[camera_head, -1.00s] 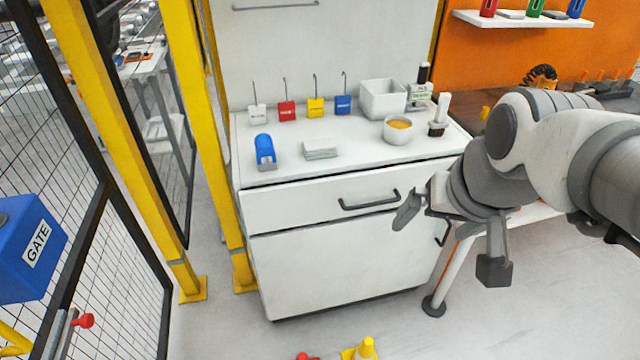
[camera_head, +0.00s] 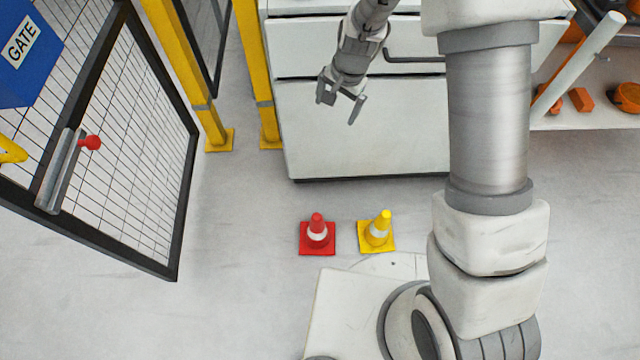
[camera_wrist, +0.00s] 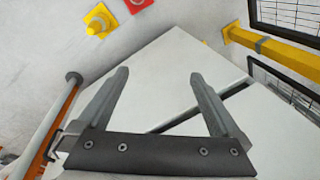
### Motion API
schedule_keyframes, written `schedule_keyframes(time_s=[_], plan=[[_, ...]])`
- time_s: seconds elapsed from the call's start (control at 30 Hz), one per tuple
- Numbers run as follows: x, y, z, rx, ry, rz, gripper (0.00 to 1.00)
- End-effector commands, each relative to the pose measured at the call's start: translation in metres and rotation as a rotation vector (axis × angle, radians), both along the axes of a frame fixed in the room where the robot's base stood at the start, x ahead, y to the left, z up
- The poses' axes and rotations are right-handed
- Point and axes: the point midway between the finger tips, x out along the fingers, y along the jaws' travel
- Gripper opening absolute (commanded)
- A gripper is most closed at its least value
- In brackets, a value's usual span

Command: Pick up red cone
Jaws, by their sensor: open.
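The red cone (camera_head: 317,234) stands upright on the floor in the head view, with a white band and a square red base. In the wrist view only part of the red cone (camera_wrist: 138,4) shows at the top edge. A yellow cone (camera_head: 378,232) stands just right of it and also shows in the wrist view (camera_wrist: 98,20). My gripper (camera_head: 340,103) is open and empty, in front of the white cabinet, beyond and above the cones. Its two fingers (camera_wrist: 155,80) show spread in the wrist view, with nothing between them.
The white cabinet (camera_head: 365,130) stands behind the cones. A mesh gate (camera_head: 130,170) with a red knob (camera_head: 90,142) is at left. Yellow posts (camera_head: 190,80) stand between gate and cabinet. A low shelf with orange parts (camera_head: 581,99) is at right. Floor around the cones is clear.

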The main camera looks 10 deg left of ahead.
Motion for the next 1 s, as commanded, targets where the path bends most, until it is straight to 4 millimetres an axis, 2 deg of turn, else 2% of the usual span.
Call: schedule_keyframes(time_s=[0.03,0.1,0.23,0.4,0.5,0.63,0.87,1.0], plan=[[-0.002,0.008,-0.039,-0.010,0.024,-0.012,1.00],[-0.005,0.018,-0.079,-0.018,0.046,-0.038,1.00],[-0.015,0.031,-0.154,-0.040,0.081,-0.087,1.00],[-0.039,0.040,-0.251,-0.081,0.118,-0.145,1.00],[-0.055,0.041,-0.297,-0.103,0.132,-0.175,1.00],[-0.071,0.039,-0.340,-0.124,0.142,-0.204,1.00],[-0.082,0.036,-0.375,-0.140,0.146,-0.223,1.00],[-0.083,0.036,-0.402,-0.141,0.148,-0.224,1.00]])
